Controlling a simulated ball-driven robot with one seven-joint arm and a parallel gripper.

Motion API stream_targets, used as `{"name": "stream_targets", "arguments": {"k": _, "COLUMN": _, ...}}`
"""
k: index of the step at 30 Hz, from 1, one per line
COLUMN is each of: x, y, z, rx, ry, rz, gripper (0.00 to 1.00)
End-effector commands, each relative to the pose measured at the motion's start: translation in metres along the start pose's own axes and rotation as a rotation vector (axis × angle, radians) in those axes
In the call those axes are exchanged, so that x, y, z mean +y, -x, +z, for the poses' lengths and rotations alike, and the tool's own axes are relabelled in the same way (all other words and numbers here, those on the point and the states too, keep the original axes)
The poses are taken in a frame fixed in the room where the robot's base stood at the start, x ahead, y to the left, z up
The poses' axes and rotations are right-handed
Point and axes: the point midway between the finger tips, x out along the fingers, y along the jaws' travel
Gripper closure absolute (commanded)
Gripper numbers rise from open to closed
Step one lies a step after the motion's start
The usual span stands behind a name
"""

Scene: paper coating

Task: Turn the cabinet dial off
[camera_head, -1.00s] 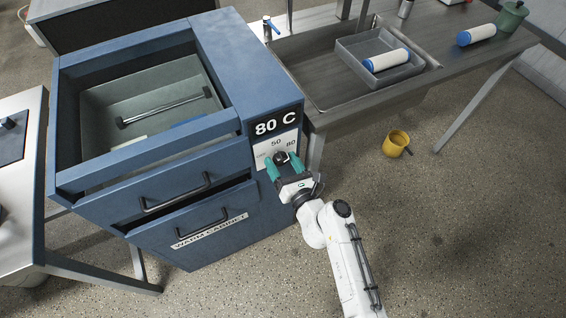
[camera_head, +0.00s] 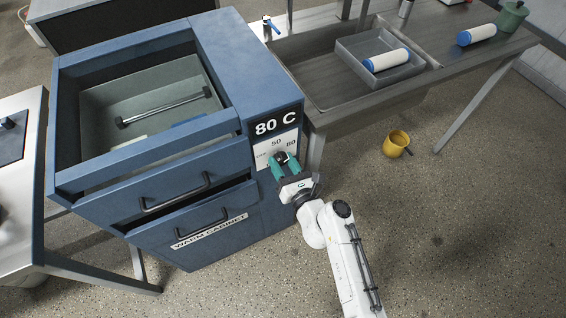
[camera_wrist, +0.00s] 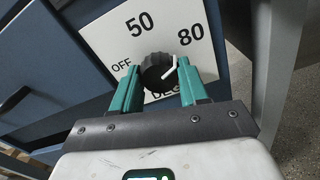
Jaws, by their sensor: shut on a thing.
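The cabinet dial (camera_wrist: 158,68) is a black ridged knob on a white plate marked OFF, 50 and 80. Its white pointer line (camera_wrist: 170,66) leans up and right, toward the 80. In the head view the dial (camera_head: 280,156) sits below the "80 C" display (camera_head: 275,124) on the blue warm cabinet (camera_head: 215,45). My gripper (camera_head: 283,163) is at the dial's front, its two green fingers shut on the dial's sides. The wrist view shows my gripper (camera_wrist: 158,78) with one finger on each side. The dial's lower part is partly hidden.
The cabinet's upper drawer (camera_head: 180,182) stands open, with another drawer (camera_head: 205,225) below it. A bench (camera_head: 310,80) on the right holds a grey tray (camera_head: 415,70) with a blue-capped roller (camera_head: 385,61). A yellow mug (camera_head: 396,141) is on the floor. Floor to the right is mostly free.

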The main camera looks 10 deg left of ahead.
Motion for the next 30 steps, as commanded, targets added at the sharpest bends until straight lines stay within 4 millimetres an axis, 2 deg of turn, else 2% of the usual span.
{"name": "stream_targets", "arguments": {"k": 8, "x": -0.0004, "y": 0.0, "z": -0.0021, "rx": -0.001, "ry": 0.17, "rz": 0.0, "gripper": 0.87}}
{"name": "stream_targets", "arguments": {"k": 30, "x": -0.0009, "y": 0.0001, "z": -0.0019, "rx": -0.001, "ry": 0.868, "rz": 0.0, "gripper": 0.87}}
